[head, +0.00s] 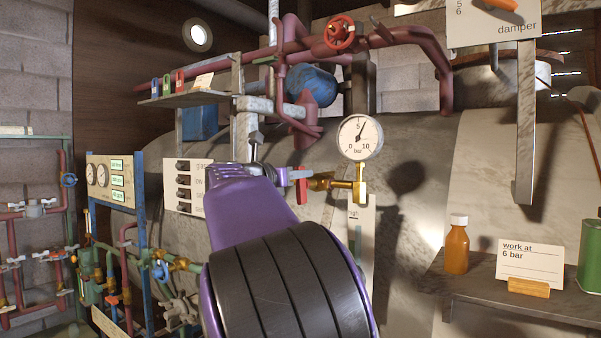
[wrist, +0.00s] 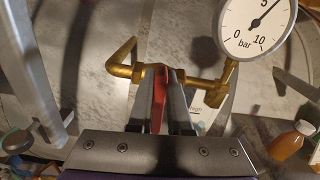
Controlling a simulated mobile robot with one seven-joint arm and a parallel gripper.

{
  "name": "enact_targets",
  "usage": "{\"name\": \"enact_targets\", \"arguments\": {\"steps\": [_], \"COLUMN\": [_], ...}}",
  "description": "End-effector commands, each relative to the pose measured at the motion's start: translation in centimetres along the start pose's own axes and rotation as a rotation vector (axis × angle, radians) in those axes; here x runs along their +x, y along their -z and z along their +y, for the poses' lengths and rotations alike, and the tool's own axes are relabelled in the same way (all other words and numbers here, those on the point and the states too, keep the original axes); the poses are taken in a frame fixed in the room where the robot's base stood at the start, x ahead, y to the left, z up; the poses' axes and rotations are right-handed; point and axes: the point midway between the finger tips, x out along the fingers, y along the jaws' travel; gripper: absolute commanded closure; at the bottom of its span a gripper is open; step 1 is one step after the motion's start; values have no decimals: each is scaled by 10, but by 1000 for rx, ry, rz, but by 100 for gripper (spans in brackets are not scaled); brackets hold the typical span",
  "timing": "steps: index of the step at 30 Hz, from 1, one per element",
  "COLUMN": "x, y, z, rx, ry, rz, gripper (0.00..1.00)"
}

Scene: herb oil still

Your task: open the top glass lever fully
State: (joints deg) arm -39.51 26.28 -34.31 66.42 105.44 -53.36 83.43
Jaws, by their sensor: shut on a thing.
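A small red lever (head: 301,190) sits on a brass valve fitting (head: 322,182) below the round pressure gauge (head: 359,138). In the wrist view the red lever (wrist: 160,100) hangs from the brass cross-pipe (wrist: 198,84), in line with my fingers. My gripper (wrist: 163,75) is shut on the red lever, one grey finger on each side. In the head view my purple arm hides most of my gripper (head: 289,180) and the area below the fitting. A bent brass spout (wrist: 121,60) sticks out left of the lever.
A plate marked "high" (head: 361,240) hangs below the gauge. At right a shelf (head: 520,303) holds an orange bottle (head: 456,246), a "work at 6 bar" card (head: 530,262) and a green can (head: 590,257). Red pipes (head: 400,36) run above; a pipe rack (head: 35,235) stands at left.

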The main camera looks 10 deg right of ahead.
Motion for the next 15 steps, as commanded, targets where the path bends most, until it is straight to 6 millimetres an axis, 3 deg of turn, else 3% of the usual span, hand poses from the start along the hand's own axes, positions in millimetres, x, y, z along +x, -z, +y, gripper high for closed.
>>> {"name": "enact_targets", "arguments": {"steps": [9,10,15], "x": [0,0,0], "y": [0,0,0], "z": [1,2,1], "rx": [-49,-49,-49], "ry": [0,0,0], "rz": [0,0,0], "gripper": [100,81,53]}}
